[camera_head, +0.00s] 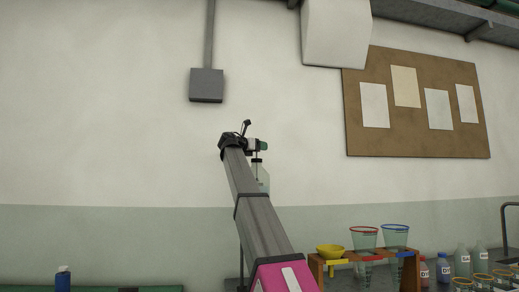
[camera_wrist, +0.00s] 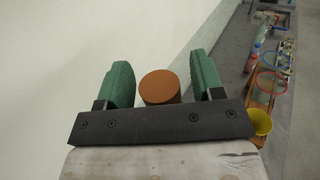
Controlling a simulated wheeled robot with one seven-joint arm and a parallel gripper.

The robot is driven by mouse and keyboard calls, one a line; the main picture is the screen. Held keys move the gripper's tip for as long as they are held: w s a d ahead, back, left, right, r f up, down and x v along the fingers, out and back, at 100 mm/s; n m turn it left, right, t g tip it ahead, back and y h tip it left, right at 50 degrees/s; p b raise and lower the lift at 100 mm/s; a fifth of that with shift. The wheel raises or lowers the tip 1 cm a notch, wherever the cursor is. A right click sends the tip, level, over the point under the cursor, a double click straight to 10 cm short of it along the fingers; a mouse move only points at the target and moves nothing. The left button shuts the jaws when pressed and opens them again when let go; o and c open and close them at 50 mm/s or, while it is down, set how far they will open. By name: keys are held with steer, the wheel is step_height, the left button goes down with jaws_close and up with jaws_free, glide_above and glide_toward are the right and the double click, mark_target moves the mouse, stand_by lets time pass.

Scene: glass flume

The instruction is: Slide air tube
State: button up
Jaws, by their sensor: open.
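In the wrist view, my gripper (camera_wrist: 163,82) is open, its two green fingers on either side of a round brown stopper-like end (camera_wrist: 160,86). A narrow gap shows between it and each finger. I cannot tell whether it belongs to the air tube. In the head view, my gripper (camera_head: 262,145) is at the far end of my raised arm, small and seen from behind. Just below it a pale, clear glass-like piece (camera_head: 263,178) shows, partly hidden by my arm. No air tube can be picked out for sure.
At right, a wooden stand (camera_head: 316,268) holds a yellow funnel (camera_head: 330,251) and red-rimmed and blue-rimmed clear cones. Several labelled bottles (camera_head: 462,261) stand beside it. A blue bottle (camera_head: 63,279) is at lower left. The wall behind carries a grey box (camera_head: 206,86) and a corkboard (camera_head: 415,142).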

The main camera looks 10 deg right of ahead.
steer(key=shift+w+d, duration=0.2)
steer(key=shift+d, duration=0.2)
steer(key=shift+c, duration=0.2)
jaws_close()
steer(key=shift+f, duration=1.8)
steer(key=shift+o, duration=0.2)
jaws_free()
steer(key=shift+a, duration=0.15)
steer(key=v, duration=1)
steer(key=shift+s+a, duration=0.25)
